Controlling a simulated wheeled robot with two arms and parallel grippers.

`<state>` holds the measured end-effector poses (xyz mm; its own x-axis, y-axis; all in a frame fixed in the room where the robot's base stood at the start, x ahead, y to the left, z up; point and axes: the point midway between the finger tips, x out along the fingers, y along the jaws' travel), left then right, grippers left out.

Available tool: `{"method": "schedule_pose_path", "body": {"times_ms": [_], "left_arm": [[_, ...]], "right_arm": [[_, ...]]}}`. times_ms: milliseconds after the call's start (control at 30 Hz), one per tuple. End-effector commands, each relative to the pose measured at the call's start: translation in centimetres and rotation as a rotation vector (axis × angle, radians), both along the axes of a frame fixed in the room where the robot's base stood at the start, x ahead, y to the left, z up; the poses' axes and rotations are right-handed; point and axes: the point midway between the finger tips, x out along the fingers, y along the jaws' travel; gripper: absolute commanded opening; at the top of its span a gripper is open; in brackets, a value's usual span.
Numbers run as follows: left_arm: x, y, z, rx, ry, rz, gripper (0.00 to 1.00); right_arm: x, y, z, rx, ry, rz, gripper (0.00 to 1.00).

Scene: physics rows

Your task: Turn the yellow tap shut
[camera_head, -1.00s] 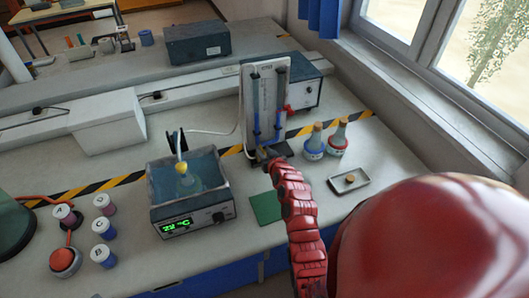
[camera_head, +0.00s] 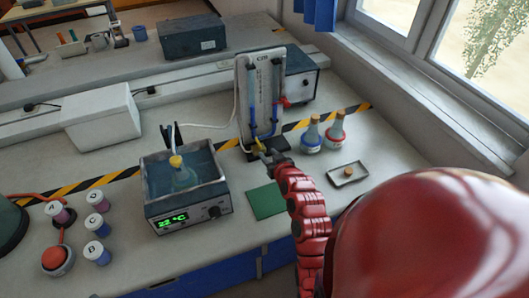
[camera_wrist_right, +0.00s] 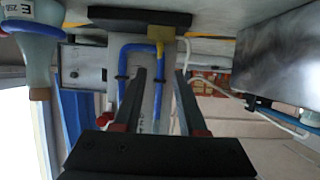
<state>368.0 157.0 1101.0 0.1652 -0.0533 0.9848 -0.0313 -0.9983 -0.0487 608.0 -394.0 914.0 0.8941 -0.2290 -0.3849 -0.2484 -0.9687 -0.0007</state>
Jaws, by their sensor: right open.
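The yellow tap (camera_head: 259,146) is at the foot of the upright board (camera_head: 262,90) with blue tubes. In the right wrist view the tap (camera_wrist_right: 168,34) shows near the top, beyond the fingertips and roughly in line with the gap between them. My right gripper (camera_head: 268,154) is just in front of the tap in the head view, its fingers partly masked by its own arm. In the wrist view my right gripper (camera_wrist_right: 161,73) is open with nothing between its fingers. Whether a finger touches the tap I cannot tell. My left gripper is not in view.
Two stoppered flasks, blue (camera_head: 311,136) and red (camera_head: 336,130), stand close right of the board. A water bath (camera_head: 188,204) with a flask is on the left. A small tray (camera_head: 338,183) and green mat (camera_head: 266,202) lie nearer. A grey box (camera_head: 300,75) stands behind.

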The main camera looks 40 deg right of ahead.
Motion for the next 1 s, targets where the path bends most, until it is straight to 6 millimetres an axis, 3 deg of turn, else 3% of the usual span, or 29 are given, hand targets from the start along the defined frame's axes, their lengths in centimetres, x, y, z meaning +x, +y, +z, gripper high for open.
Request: {"method": "schedule_pose_path", "body": {"times_ms": [333, 500, 1000], "left_arm": [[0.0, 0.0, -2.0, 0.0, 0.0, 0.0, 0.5], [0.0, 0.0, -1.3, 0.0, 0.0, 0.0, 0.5], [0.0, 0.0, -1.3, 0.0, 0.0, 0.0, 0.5]], "right_arm": [[-5.4, 1.3, 2.2, -0.003, -0.004, -0.002, 0.41], [-7.4, 1.8, 3.3, -0.001, -0.001, -0.003, 0.41], [-8.0, 2.0, 3.6, -0.002, -0.003, 0.0, 0.41]]}}
